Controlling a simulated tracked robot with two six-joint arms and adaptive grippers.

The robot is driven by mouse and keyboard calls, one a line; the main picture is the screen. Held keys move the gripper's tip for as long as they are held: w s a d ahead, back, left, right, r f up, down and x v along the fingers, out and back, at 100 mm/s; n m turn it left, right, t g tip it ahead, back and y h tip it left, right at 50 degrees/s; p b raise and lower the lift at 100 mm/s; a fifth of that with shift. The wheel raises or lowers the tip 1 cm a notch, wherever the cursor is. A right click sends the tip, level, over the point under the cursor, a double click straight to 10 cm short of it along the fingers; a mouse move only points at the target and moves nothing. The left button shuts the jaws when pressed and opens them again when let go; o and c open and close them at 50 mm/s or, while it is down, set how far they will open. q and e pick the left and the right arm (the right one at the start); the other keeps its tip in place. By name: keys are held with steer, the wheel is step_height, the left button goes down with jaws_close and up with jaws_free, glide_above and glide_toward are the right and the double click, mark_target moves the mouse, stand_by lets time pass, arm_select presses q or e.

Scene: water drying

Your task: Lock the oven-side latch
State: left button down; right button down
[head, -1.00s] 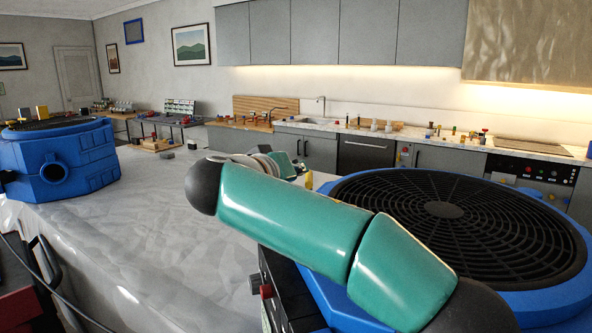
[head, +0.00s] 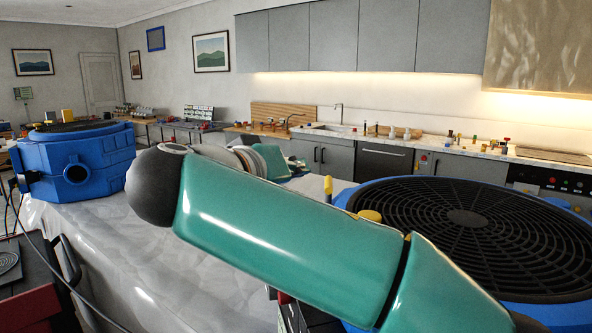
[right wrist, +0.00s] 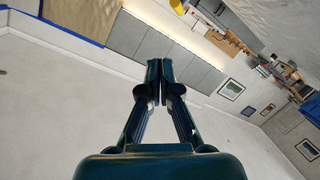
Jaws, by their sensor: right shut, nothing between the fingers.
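I cannot make out the oven-side latch clearly in any view. The oven front (head: 545,185), dark with red and green lights or knobs, shows at the right edge of the head view. A small red-and-white fitting (head: 423,159) is on the grey cabinet front left of it; I cannot tell what it is. My right gripper (right wrist: 160,70) is shut and empty in the right wrist view, in the air, touching nothing visible. In the head view my green right arm crosses the foreground and largely hides that gripper. My left gripper is not in view.
A blue machine with a round black grille (head: 465,215) stands close at right, and another blue machine (head: 75,170) at left. A pale sheet-covered surface (head: 110,245) lies between them. The counter along the back wall (head: 470,149) holds several small objects.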

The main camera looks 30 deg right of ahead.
steer(key=w+a+f+n+g+h+p, duration=0.2)
steer(key=w+a+f+n+g+p, duration=0.2)
steer(key=w+p, duration=0.3)
steer(key=shift+w+a+f+n+g+p, duration=0.35)
steer(key=shift+w+a+n+g, duration=0.15)
steer(key=shift+w+n, duration=0.25)
steer(key=shift+s, duration=0.15)
steer(key=shift+d, duration=0.15)
